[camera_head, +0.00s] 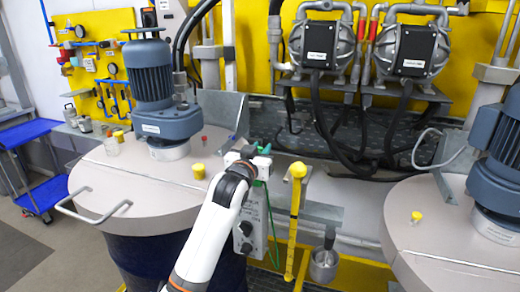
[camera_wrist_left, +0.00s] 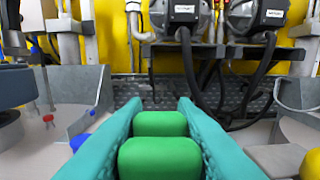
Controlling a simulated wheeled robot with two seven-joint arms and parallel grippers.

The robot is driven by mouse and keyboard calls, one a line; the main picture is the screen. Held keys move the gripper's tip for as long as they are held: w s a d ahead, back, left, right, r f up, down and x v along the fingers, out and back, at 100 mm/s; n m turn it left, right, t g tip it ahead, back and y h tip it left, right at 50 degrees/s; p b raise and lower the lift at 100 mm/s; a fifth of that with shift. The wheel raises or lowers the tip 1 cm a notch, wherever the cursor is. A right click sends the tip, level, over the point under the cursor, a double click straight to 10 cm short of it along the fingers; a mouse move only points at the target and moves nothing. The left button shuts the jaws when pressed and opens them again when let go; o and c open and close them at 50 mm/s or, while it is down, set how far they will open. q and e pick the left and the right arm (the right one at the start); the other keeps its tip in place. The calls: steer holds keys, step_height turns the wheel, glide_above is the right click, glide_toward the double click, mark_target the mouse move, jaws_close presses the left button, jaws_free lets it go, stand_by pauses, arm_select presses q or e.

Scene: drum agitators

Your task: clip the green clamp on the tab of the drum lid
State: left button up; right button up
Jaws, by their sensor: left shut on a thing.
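The green clamp (camera_wrist_left: 160,157) is between the teal fingers of my left gripper (camera_wrist_left: 158,106) in the left wrist view. In the head view the gripper (camera_head: 254,153) is beside the right edge of the left drum lid (camera_head: 120,178), and only a small part of the clamp (camera_head: 265,148) shows. A grey upright metal plate, probably the lid's tab (camera_head: 222,110), stands at the lid's back right. In the wrist view this plate (camera_wrist_left: 82,90) is left of the clamp and looks apart from it. The clamp's far jaws are hidden. My right gripper is out of view.
A blue-grey motor (camera_head: 152,85) stands on the lid. A yellow rod (camera_head: 294,220) and a grey box with a green cord (camera_head: 250,225) are just right of my arm. Pumps (camera_head: 412,52) with black hoses are behind. Another drum lid (camera_head: 435,225) is at right.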

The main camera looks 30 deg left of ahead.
arm_select(q)
steer(key=shift+f, duration=0.4)
steer(key=shift+f+b, duration=0.5)
steer(key=shift+f, duration=0.2)
stand_by(0.3)
steer(key=o, duration=1.1)
steer(key=shift+c, duration=0.2)
steer(key=shift+s+f, duration=0.1)
